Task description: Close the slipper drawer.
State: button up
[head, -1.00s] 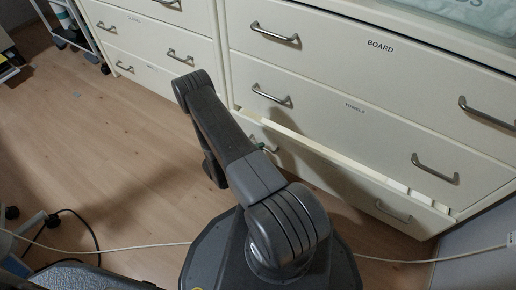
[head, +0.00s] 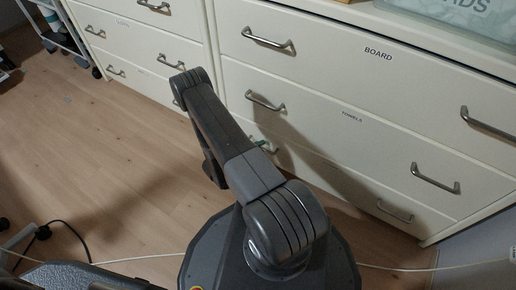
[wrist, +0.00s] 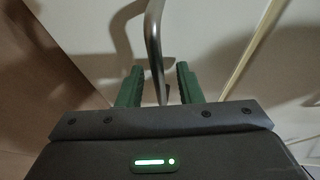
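The bottom drawer (head: 345,182) of the right cream cabinet sits below the drawer labelled TOWELS. No slipper label is readable on it; my arm and its shadow cover part of its front. Its front looks flush with the drawers above. Its right handle (head: 395,212) is clear. In the wrist view, a metal bar handle (wrist: 153,50) runs between the two green fingers of my gripper (wrist: 159,75). The fingers are apart, one on each side of the bar, with gaps visible. In the head view, only a bit of green finger (head: 262,143) shows beside the drawer's left handle.
Drawers labelled BOARD (head: 378,54) and TOWELS (head: 352,117) above are shut. Another drawer cabinet (head: 130,45) stands to the left, also shut. A white cable (head: 150,257) lies across the wooden floor. Floor to the left is mostly clear.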

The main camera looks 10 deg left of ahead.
jog(key=shift+s+a, duration=0.1)
jog(key=p+v, duration=0.3)
jog(key=v, duration=1)
jog(key=shift+s, duration=0.2)
jog(key=shift+w+a+r, duration=0.1)
jog(key=shift+r, duration=0.05)
jog(key=b+x, duration=0.3)
jog(key=x, duration=1)
jog(key=shift+w+d+f, duration=0.15)
jog(key=shift+d+f, duration=0.05)
jog(key=shift+a, duration=0.1)
dwell(0.3)
